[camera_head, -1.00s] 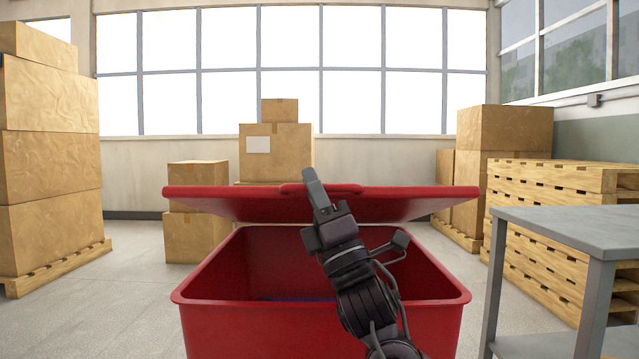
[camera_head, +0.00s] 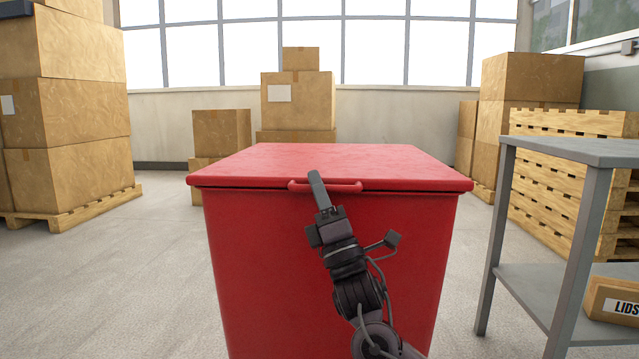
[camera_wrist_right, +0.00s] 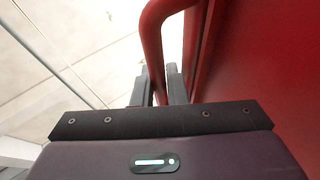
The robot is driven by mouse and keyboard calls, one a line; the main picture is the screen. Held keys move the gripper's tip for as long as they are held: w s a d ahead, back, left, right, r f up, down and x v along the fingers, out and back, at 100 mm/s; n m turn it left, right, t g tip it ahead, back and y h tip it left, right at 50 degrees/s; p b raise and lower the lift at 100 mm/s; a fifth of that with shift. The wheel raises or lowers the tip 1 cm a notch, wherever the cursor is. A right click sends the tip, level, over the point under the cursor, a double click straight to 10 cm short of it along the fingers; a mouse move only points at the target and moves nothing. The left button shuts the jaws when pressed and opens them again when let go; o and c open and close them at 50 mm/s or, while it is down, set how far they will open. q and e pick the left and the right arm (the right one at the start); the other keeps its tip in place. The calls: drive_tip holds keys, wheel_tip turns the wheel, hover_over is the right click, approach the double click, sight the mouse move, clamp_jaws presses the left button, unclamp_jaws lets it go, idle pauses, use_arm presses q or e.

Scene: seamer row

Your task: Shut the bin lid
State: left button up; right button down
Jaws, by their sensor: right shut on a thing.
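The red bin (camera_head: 270,270) stands right in front of me. Its red lid (camera_head: 330,160) lies flat across the top, with a thin dark line between lid and bin along the front. A red bar handle (camera_head: 345,187) sticks out from the lid's front edge. My right gripper (camera_head: 317,185) is at the handle, left of its middle, and is shut on it. In the right wrist view, the two fingers (camera_wrist_right: 158,88) stand on either side of the handle bar (camera_wrist_right: 152,45). The bin's inside is hidden by the lid. My left gripper is not in view.
A grey metal table (camera_head: 570,150) with a lower shelf stands close on the right, with a carton (camera_head: 612,300) on that shelf. Wooden pallets (camera_head: 560,185) and cartons (camera_head: 530,80) are behind it. Stacked boxes (camera_head: 65,110) stand at the left. The floor left of the bin is clear.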

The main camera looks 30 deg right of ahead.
drive_tip(key=shift+a+f+y, duration=0.25)
drive_tip(key=shift+f+y, duration=0.05)
drive_tip(key=shift+f, duration=0.4)
drive_tip(key=c, duration=1.7)
unclamp_jaws()
drive_tip(key=shift+d, duration=0.15)
drive_tip(key=shift+c, duration=0.2)
